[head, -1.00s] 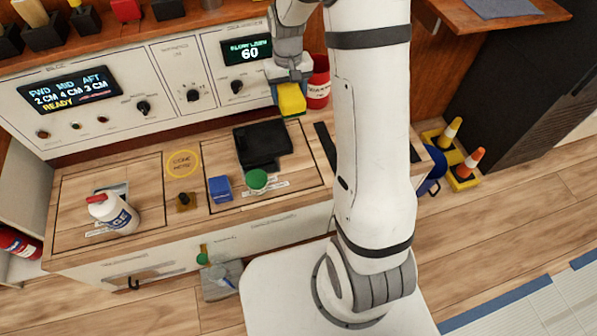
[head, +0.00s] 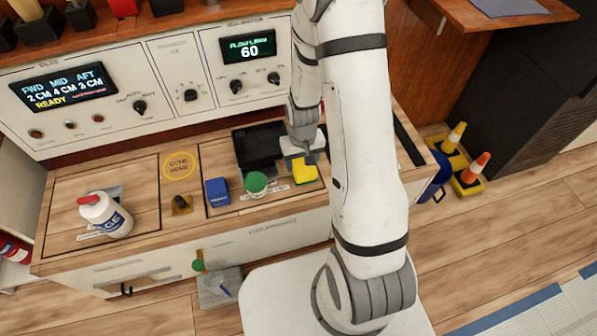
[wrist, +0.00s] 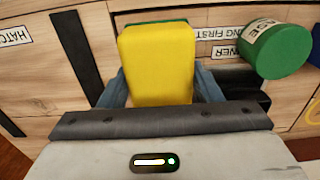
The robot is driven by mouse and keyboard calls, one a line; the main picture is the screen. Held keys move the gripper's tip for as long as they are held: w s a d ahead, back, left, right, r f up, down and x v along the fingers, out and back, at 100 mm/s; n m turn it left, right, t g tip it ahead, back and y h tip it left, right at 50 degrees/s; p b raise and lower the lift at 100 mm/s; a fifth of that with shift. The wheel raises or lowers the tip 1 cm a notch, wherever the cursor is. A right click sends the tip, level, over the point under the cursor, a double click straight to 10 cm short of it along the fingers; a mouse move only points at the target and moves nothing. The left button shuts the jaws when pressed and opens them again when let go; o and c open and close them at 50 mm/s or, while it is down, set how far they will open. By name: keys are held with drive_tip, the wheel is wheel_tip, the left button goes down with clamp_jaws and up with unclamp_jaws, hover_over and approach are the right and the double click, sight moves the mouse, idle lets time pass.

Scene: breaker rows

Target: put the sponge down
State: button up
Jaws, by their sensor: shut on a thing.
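The sponge (head: 305,171) is a yellow block, with a green layer showing at its far end in the wrist view (wrist: 157,62). My gripper (head: 302,160) is shut on it, with a finger on each side of it in the wrist view. It holds the sponge over the right part of the wooden counter (head: 140,187), just right of a green-lidded container (head: 256,184). I cannot tell whether the sponge touches the counter.
A blue box (head: 217,191) stands left of the green lid. A black tray (head: 257,144) lies behind. A white bottle with a red cap (head: 104,215) stands at the left. The control panel (head: 150,85) rises behind the counter. Bare wood lies around the yellow ring mark.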

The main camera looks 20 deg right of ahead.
sight(302, 169)
drive_tip(key=shift+f+b, duration=0.55)
drive_tip(key=shift+f, duration=1.3)
drive_tip(key=shift+f, duration=0.1)
drive_tip(key=shift+f, duration=0.15)
drive_tip(key=o, duration=1)
wheel_tip(302, 169, up, 13)
drive_tip(key=p, duration=0.3)
drive_tip(key=shift+f+p, duration=0.15)
drive_tip(key=shift+p, duration=0.25)
drive_tip(key=shift+t, duration=0.7)
drive_tip(key=s+r, duration=0.4)
drive_tip(key=r, duration=0.2)
drive_tip(key=s+a+r, duration=0.1)
drive_tip(key=s+r, duration=0.4)
drive_tip(key=r, duration=0.2)
drive_tip(key=s+r, duration=0.5)
drive_tip(key=r, duration=0.1)
drive_tip(key=shift+s+a+r, duration=0.1)
drive_tip(key=shift+a+r, duration=0.05)
drive_tip(key=shift+r, duration=0.25)
